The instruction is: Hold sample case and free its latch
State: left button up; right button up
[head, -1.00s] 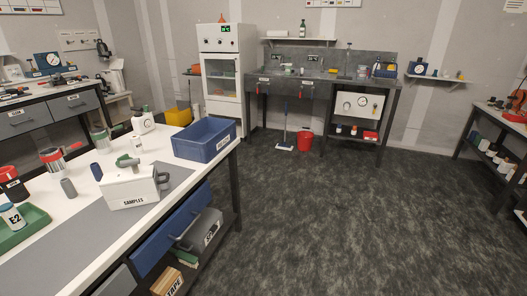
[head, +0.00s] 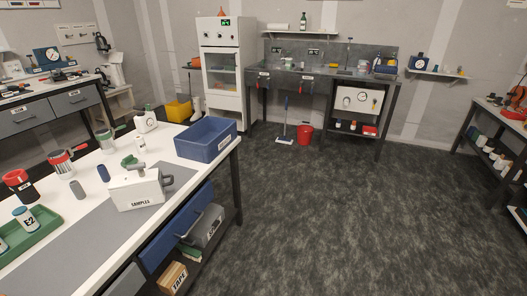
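The white sample case (head: 137,190), labelled SAMPLES, stands on the grey mat (head: 75,232) on the workbench at the left of the head view. A grey handle (head: 168,181) shows at its right end. A grey part sits on its top, with a green piece (head: 129,160) just behind it. The latch is too small to make out clearly. Neither of my grippers shows in this view.
A blue bin (head: 206,139) stands at the bench's far right corner. A green tray (head: 35,232) with bottles lies at the near left. Clamped jars and small bottles stand behind the case. A blue drawer (head: 178,228) sits below the bench edge. The floor at right is clear.

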aim_at(139, 167)
jog(key=i+u, duration=0.1)
jog(key=u, duration=1.15)
